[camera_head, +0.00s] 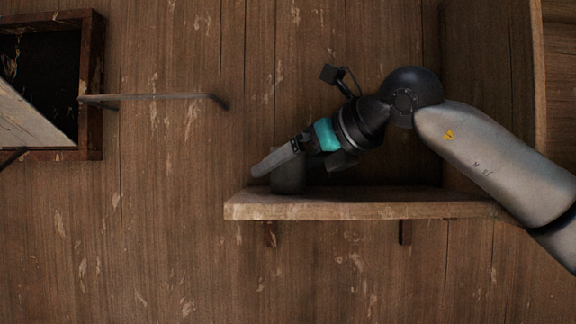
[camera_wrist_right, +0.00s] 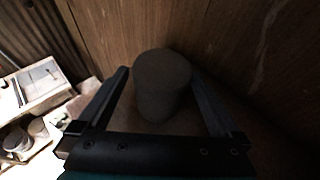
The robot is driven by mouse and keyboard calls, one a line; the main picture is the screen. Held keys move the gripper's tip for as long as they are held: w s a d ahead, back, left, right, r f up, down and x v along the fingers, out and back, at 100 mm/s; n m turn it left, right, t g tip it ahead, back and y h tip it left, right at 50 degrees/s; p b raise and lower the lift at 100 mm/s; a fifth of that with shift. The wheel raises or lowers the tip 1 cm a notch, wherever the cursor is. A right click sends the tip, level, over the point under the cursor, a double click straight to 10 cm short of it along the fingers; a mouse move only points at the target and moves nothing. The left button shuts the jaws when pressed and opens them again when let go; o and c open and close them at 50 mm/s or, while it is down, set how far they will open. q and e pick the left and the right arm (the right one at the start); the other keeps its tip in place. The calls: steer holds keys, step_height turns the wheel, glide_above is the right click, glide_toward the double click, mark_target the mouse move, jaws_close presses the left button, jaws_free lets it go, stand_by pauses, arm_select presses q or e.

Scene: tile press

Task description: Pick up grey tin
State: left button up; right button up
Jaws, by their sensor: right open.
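The grey tin (camera_head: 289,180) stands upright on a wooden wall shelf (camera_head: 350,208), near the shelf's left end. My right gripper (camera_head: 268,167) reaches to it from the upper right, and a finger covers part of the tin's top in the head view. In the right wrist view the tin (camera_wrist_right: 162,82) is between the two fingers of the open right gripper (camera_wrist_right: 160,85). A gap seems to show on each side of the tin. The tin's lower part is dark and in shadow. My left gripper is not in view.
A wooden plank wall (camera_head: 180,230) is close behind the tin. A frame with a dark inside (camera_head: 45,60) and a metal handle-like bar (camera_head: 160,97) are at the left. The wrist view shows a pale surface with several containers (camera_wrist_right: 30,135) at lower left.

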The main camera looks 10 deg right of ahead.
steer(key=shift+c, duration=0.2)
jaws_close()
stand_by(0.6)
